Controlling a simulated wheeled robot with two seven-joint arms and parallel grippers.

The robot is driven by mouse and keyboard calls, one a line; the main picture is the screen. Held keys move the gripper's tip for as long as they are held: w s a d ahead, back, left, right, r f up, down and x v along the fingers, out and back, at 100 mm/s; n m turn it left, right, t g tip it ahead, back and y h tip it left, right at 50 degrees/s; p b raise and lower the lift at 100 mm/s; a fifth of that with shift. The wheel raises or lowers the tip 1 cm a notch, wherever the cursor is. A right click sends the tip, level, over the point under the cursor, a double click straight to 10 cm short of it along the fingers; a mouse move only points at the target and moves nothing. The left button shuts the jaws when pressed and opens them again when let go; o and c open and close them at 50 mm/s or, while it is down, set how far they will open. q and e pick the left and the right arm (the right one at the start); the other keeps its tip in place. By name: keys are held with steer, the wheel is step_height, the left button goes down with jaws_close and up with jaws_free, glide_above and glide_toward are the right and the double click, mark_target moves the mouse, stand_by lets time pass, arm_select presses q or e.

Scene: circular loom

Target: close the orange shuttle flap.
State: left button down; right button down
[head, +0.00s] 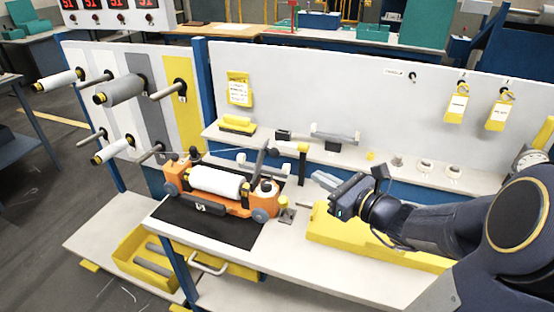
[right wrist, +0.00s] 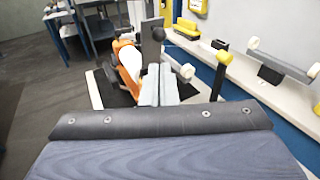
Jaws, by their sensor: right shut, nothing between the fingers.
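The orange shuttle (head: 238,208) lies on a black mat (head: 190,225) on the workbench, with a white roll (head: 216,182) in it. A dark upright piece (head: 261,160) stands at its right end and looks like the raised flap, though I cannot be sure. In the right wrist view the shuttle (right wrist: 130,62) is partly hidden behind a grey upright plate (right wrist: 152,38) just beyond my fingertips. My right gripper (head: 318,181) is shut and empty, to the right of the shuttle and apart from it; its fingers also show in the wrist view (right wrist: 158,88). My left gripper is not in view.
A yellow-topped post (head: 303,160) stands behind the shuttle's right end. A small yellow-capped fixture (head: 284,212) sits at the mat's right. A yellow tray (head: 345,235) lies beneath my right arm. The back shelf (head: 375,165) holds small parts. Bare bench lies in front.

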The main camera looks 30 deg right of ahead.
mark_target(278, 154)
steer(key=p+x, duration=0.1)
steer(key=x, duration=1.1)
steer(key=shift+w+a, duration=0.1)
steer(key=shift+r, duration=0.1)
